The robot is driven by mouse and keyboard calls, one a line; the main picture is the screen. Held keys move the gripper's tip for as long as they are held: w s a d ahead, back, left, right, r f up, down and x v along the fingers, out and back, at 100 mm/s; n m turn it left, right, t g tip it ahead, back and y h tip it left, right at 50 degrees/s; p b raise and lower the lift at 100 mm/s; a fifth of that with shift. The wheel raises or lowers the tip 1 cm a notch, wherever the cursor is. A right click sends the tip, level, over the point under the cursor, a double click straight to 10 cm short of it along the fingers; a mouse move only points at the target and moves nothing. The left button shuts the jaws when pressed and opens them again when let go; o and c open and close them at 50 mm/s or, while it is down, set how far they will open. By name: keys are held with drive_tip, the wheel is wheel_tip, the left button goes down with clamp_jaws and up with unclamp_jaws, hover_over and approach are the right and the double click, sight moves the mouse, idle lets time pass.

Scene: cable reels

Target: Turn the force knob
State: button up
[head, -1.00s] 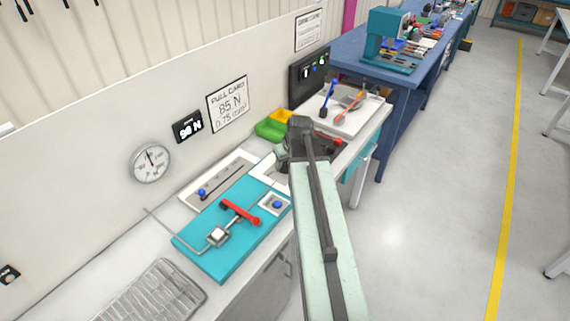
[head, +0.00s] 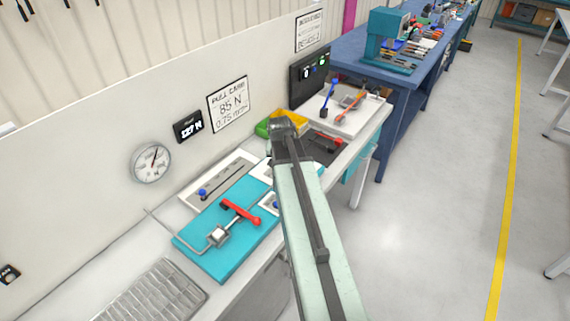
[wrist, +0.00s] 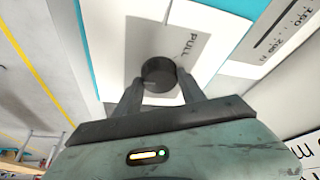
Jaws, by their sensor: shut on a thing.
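The force knob (wrist: 158,72) is a dark round knob on a white panel marked PULL in the wrist view. My gripper (wrist: 159,84) is shut on it, one finger on each side. In the head view my arm hides the knob and the fingertips. The black force display (head: 188,125) on the wall seems to read 127 N. The dial gauge (head: 151,162) has its needle a little right of upright. The pull card (head: 228,104) reads 85 N and 0.75 with a blurred unit.
Green and yellow bins (head: 266,129) and a dark plate with a red handle (head: 326,146) are close by. The floor at right is open.

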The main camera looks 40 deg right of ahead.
drive_tip(key=m, duration=0.1)
drive_tip(key=m+g, duration=0.1)
drive_tip(key=m, duration=0.1)
drive_tip(key=shift+w+m+h, duration=0.2)
drive_tip(key=shift+m+h, duration=0.1)
drive_tip(key=shift+h, duration=0.1)
drive_tip(key=shift+m+g, duration=0.6)
drive_tip(key=shift+m, duration=0.8)
drive_tip(key=shift+s+h, duration=0.1)
drive_tip(key=shift+h, duration=0.2)
drive_tip(key=o, duration=1.4)
drive_tip(key=shift+d, duration=0.15)
drive_tip(key=shift+c, duration=0.2)
drive_tip(key=shift+r, duration=0.1)
